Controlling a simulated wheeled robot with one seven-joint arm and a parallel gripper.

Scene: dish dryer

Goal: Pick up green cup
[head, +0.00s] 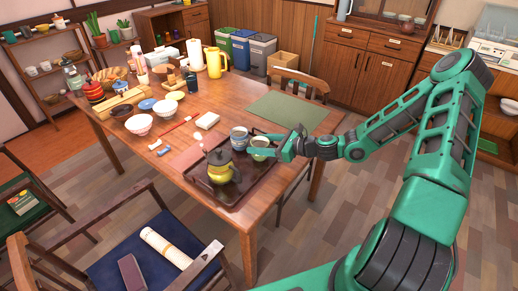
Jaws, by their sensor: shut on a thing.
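The green cup (258,145) is at the back right of the dark tray (239,192), on the dining table. My gripper (268,152) reaches in from the right and is shut on the green cup at its near right side. The fingers hide part of the cup, and I cannot tell whether its base touches the tray. A bluish-grey cup (239,136) stands just left of it, close by.
A yellow-green teapot (220,168) with a dark lid stands on the tray in front of the cups. A green placemat (288,111) lies clear behind them. A wooden chair (298,83) stands at the table's far right edge. Bowls and a yellow jug (214,63) crowd the left and back.

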